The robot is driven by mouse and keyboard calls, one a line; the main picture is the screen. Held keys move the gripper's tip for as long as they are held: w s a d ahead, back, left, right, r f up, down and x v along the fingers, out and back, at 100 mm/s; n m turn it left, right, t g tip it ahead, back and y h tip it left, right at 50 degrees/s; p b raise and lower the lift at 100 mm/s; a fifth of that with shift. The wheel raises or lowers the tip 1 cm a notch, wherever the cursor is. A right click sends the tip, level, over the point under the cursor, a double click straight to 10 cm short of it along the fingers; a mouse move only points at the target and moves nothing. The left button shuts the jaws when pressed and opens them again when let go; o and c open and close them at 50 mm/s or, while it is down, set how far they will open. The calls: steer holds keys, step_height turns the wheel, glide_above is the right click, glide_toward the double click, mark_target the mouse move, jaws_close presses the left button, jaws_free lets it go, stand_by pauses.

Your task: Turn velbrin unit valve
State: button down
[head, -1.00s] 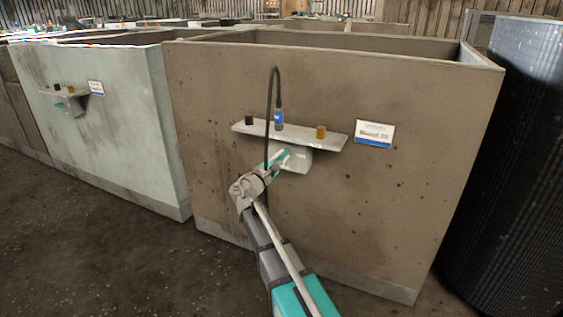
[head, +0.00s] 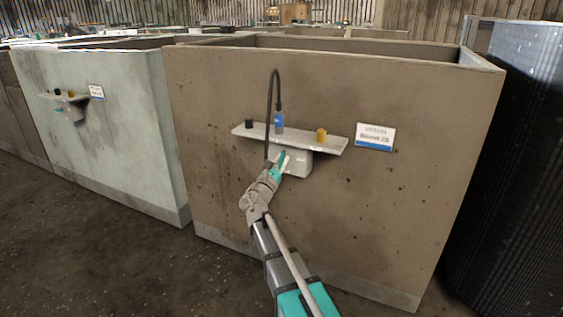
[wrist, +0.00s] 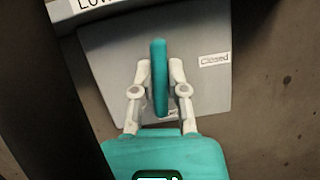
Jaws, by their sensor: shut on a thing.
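The valve handle (wrist: 159,78) is a teal lever on a grey box (wrist: 205,90) under a shelf, seen in the wrist view. The handle lies nearly upright in that picture. My gripper (wrist: 160,85) is shut on it, one finger on each side. A "Closed" label (wrist: 214,60) sits right of the handle, and another small label near its lower end is mostly hidden. In the head view my gripper (head: 281,165) reaches the grey box (head: 297,164) under the shelf on the brown unit; the sign (head: 375,137) on that unit is hard to read.
The shelf (head: 320,143) carries a black knob (head: 249,124), a blue cylinder (head: 279,122) with a black hose (head: 270,95), and an amber knob (head: 321,135). A pale green unit (head: 120,120) stands left and a dark ribbed tank (head: 520,170) right. Floor in front is open.

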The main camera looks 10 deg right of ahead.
steer(key=c, duration=0.7)
jaws_free()
steer(key=shift+o, duration=0.2)
steer(key=shift+m, duration=0.6)
